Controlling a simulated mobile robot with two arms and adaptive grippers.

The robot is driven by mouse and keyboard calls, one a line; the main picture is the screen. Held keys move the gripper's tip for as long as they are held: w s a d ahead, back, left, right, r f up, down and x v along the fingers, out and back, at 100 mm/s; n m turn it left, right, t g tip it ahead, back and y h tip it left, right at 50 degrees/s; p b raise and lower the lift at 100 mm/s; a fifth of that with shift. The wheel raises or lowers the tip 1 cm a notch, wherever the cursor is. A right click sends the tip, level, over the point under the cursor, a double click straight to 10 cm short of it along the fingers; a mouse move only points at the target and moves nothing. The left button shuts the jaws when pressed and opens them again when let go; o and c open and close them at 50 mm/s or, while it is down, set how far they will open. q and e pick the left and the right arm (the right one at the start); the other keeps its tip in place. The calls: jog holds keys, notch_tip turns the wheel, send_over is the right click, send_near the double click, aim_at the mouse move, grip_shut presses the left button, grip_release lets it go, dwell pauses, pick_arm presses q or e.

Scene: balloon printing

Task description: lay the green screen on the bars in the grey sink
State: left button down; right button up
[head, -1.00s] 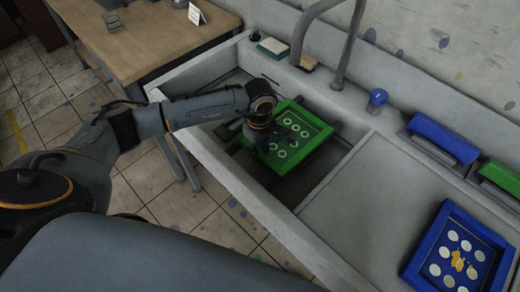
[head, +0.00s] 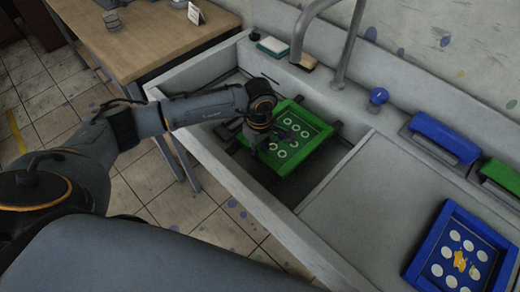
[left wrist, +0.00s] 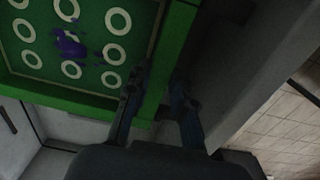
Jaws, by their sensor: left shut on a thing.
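The green screen (head: 305,152) is a square frame with pale rings on its mesh. It is inside the grey sink (head: 203,150), over the dark bars (head: 333,127); I cannot tell if it rests fully on them. In the left wrist view the green screen (left wrist: 98,100) shows a purple smear among its rings. My left gripper (head: 258,150) is shut on the screen's near left rim. In the left wrist view the fingers of my left gripper (left wrist: 158,105) stand on both sides of that rim. My right gripper is not in view.
A blue screen (head: 423,262) with a yellow smear lies on the flat counter to the right. A tap (head: 345,45) rises behind the sink. A wooden table (head: 150,40) stands at the left.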

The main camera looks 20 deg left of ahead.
pick_arm(q)
jog(key=shift+f, duration=0.1)
jog(key=c, duration=1.1)
grip_release()
notch_tip(320, 180, up, 12)
